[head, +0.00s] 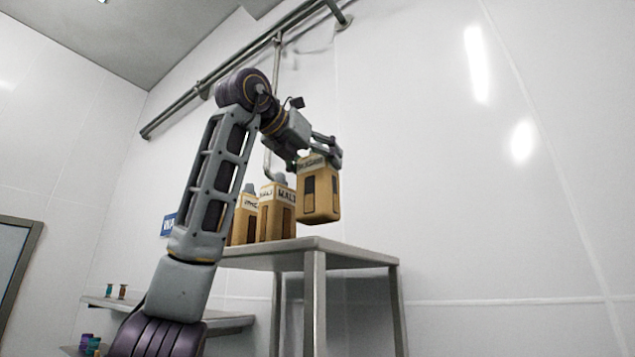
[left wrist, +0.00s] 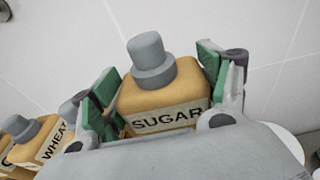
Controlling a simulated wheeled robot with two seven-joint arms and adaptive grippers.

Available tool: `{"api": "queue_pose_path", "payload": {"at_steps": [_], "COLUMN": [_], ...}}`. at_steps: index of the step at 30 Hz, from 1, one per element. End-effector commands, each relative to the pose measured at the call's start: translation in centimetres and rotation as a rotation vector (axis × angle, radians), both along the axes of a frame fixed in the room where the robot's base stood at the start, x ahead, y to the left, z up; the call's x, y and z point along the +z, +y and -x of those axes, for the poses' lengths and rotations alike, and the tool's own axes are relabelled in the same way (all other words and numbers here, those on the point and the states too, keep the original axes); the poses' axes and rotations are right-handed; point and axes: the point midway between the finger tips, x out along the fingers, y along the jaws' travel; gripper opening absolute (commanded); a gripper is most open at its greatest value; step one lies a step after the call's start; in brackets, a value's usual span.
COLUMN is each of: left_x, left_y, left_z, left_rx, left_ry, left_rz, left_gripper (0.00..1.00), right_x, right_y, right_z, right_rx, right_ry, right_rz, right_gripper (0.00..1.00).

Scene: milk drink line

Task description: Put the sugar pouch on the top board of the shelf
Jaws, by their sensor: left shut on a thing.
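The sugar pouch (head: 318,197) is tan with a grey cap and a label. It hangs upright in my left gripper (head: 325,152), above and near the front edge of the shelf's top board (head: 345,251). In the left wrist view the sugar pouch (left wrist: 165,95) sits between the green finger pads of my left gripper (left wrist: 160,88), which is shut on it. Its base looks a little above the board in the head view, but I cannot tell the exact gap. My right gripper is not in view.
Similar tan pouches (head: 277,220) stand on the top board left of the sugar pouch; one reads WHEAT in the left wrist view (left wrist: 45,140). A lower side shelf (head: 232,320) holds small spools. A pipe (head: 230,72) runs along the wall above. The board's right end is clear.

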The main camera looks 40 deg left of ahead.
Motion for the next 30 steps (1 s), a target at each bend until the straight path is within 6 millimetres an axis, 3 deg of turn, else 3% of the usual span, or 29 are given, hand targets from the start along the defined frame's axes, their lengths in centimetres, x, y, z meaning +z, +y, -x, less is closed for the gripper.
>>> {"api": "queue_pose_path", "payload": {"at_steps": [16,30], "left_x": [-0.4,-3.9], "left_y": [0.0,0.0], "left_z": [0.1,0.0], "left_rx": [-0.001,0.000], "left_ry": [-0.003,-0.003], "left_rz": [0.000,-0.001], "left_gripper": [0.10,0.10], "right_x": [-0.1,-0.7], "right_y": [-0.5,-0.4], "right_z": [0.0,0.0], "right_rx": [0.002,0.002], "right_ry": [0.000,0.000], "right_rz": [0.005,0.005], "right_gripper": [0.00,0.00]}}
